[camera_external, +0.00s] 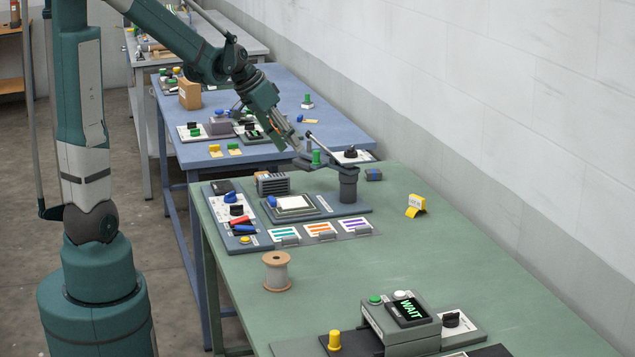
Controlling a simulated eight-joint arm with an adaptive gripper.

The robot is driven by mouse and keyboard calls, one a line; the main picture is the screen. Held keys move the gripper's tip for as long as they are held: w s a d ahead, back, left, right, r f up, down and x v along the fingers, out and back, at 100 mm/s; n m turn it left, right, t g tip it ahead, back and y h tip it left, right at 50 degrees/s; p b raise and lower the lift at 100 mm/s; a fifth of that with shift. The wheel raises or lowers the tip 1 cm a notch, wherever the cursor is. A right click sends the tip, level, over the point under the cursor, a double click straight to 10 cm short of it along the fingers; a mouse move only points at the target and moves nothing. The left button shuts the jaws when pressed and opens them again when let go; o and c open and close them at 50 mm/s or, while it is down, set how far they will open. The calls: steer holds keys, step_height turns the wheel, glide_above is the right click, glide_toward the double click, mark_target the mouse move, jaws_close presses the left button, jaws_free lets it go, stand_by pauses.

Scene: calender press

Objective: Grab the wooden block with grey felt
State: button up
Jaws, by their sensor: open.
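My gripper (297,146) is open and points down and to the right, above the far edge of the green table. In the picture it is left of the small block and apart from it.
The press has a swing arm with a green knob (316,157) close to my gripper. The green table's middle (370,265) is clear.

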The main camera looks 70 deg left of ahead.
steer(key=s+a+f+t+b, duration=0.1)
steer(key=s+a+f, duration=0.1)
steer(key=a+f, duration=0.3)
steer(key=s+a+f+b, duration=0.1)
steer(key=s+a+f, duration=0.2)
steer(key=a, duration=1)
steer(key=s+a+f+t, duration=0.1)
steer(key=s+a+f, duration=0.2)
steer(key=a+f, duration=0.4)
steer(key=shift+s+a+f+t+b, duration=0.1)
steer(key=shift+a+f+t+b, duration=0.1)
steer(key=shift+a, duration=0.55)
steer(key=shift+s+a+f+t+b, duration=0.1)
steer(key=shift+a+b, duration=0.1)
steer(key=shift+a, duration=0.5)
steer(key=s+t, duration=0.1)
steer(key=s+m+t+b, duration=0.1)
steer(key=s+d+f+m+t+b, duration=0.1)
steer(key=shift+s+d, duration=0.1)
steer(key=shift+s, duration=0.25)
steer(key=shift+s+d+r+m+t+b, duration=0.3)
steer(key=shift+s+r+t+b, duration=0.15)
steer(key=shift+t, duration=0.35)
steer(key=shift+f, duration=0.1)
steer(key=shift+x, duration=1.3)
steer(key=shift+w+f, duration=0.1)
steer(key=shift+w, duration=0.05)
